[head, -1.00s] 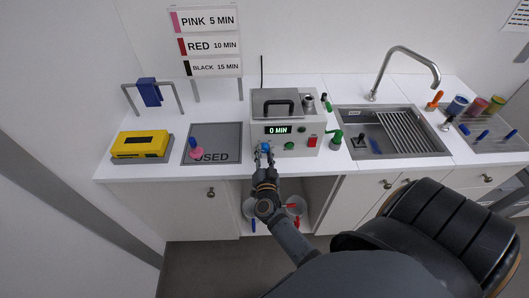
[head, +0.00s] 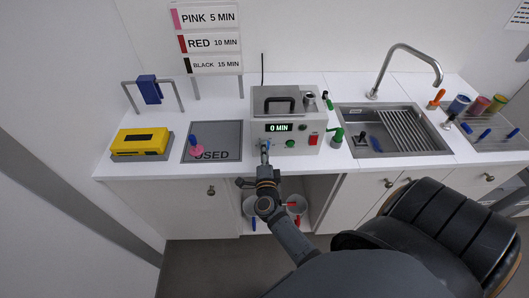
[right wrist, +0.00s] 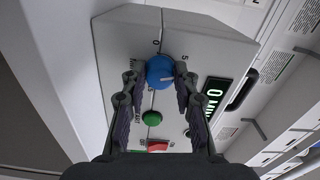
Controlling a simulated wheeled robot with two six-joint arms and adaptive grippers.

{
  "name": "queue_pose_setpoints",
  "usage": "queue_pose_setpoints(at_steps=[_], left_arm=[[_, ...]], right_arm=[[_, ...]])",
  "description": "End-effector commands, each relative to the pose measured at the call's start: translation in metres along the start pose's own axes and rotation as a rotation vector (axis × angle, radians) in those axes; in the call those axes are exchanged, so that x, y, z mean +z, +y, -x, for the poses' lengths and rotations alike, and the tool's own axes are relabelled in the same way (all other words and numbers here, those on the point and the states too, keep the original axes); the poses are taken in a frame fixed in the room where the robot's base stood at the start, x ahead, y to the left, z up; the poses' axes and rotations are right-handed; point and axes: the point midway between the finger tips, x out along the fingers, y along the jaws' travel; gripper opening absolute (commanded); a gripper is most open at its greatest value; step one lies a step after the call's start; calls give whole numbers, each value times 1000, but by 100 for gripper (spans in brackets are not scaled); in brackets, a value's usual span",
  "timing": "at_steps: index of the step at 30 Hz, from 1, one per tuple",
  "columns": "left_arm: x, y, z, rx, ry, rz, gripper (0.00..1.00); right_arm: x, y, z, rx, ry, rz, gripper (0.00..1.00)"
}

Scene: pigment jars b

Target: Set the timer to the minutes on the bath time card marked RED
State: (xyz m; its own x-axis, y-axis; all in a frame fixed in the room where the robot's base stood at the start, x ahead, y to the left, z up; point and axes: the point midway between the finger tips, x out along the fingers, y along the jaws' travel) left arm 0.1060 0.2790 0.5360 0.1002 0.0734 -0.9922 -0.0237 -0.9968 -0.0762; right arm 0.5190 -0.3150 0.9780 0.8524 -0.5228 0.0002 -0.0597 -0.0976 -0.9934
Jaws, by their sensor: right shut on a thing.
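The timer box (head: 307,141) stands on the counter; its display (head: 279,127) reads 0 MIN. My right gripper (head: 265,155) is at the blue knob (head: 266,146) on its front. In the right wrist view, the right gripper (right wrist: 162,82) has a finger on each side of the blue knob (right wrist: 160,71) and is shut on it. A pale mark on the knob lies toward its right side; 0 and 5 are printed around it. The card marked RED (head: 210,44) says 10 MIN, between the PINK and BLACK cards. My left gripper is not in view.
A green button (head: 290,144) and a red switch (head: 313,140) sit right of the knob. A grey mat marked USED (head: 229,139) and a yellow box (head: 140,141) lie left. The sink (head: 382,118) is on the right. White counter is clear between mat and timer.

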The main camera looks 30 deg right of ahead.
Motion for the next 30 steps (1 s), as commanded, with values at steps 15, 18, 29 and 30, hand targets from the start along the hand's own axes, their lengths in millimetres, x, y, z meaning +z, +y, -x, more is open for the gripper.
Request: queue_pose_setpoints(at_steps=[15,18,29,30], left_arm=[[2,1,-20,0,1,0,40],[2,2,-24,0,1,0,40],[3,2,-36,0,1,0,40],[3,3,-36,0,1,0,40]], right_arm=[[0,1,0,0,-1,-486,0],[0,1,0,0,0,-574,0],[-1,0,0,1,0,-817,0],[-1,0,0,1,0,-834,0]])
